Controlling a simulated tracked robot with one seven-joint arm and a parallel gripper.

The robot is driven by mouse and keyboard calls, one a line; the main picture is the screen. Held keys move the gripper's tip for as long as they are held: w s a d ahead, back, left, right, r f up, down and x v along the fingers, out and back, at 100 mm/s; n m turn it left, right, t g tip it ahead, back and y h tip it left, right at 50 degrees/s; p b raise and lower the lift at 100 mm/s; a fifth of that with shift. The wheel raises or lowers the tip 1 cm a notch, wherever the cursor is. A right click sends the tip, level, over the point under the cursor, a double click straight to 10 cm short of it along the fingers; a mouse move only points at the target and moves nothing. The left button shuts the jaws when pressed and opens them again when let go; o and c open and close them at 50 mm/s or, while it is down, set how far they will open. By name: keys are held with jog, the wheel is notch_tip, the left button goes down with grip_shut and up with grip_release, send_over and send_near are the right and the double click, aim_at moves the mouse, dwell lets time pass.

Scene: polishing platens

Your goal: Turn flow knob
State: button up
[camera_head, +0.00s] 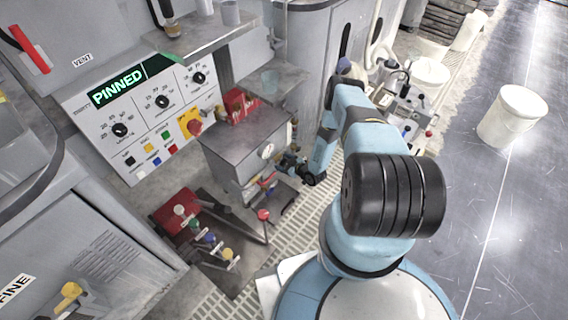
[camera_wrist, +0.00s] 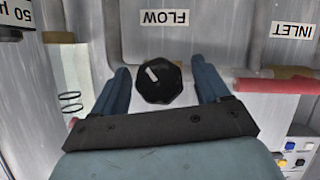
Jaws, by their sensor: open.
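The flow knob (camera_wrist: 157,84) is a black eight-sided knob with a short white mark, set on a pale panel in the wrist view. The mark points toward the upper left there. An upside-down FLOW label (camera_wrist: 166,18) is above it. My gripper (camera_wrist: 164,72) is open, with one blue finger on each side of the knob. A gap shows on both sides, and I cannot tell the depth of the fingers along it. In the head view, my gripper (camera_head: 284,160) is beside the grey cabinet (camera_head: 222,150); I cannot make out the knob there.
A red pipe (camera_wrist: 272,85) and an INLET label (camera_wrist: 292,30) are right of the knob. The head view shows a dial panel (camera_head: 140,115) reading PINNED, a red-knobbed lever (camera_head: 264,215), and a white bucket (camera_head: 511,115) on open floor at right.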

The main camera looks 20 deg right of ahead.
jog(key=c, duration=0.9)
jog(key=shift+c, duration=0.2)
jog(key=shift+w+d+m+g+y, duration=0.1)
jog(key=shift+m+g+y, duration=0.4)
jog(key=shift+m, duration=0.55)
jog(key=shift+m+g+y, duration=0.3)
jog(key=shift+m+y, duration=0.4)
jog(key=shift+m, duration=0.35)
jog(key=shift+d, duration=0.1)
jog(key=o, duration=0.9)
jog(key=shift+o, duration=0.2)
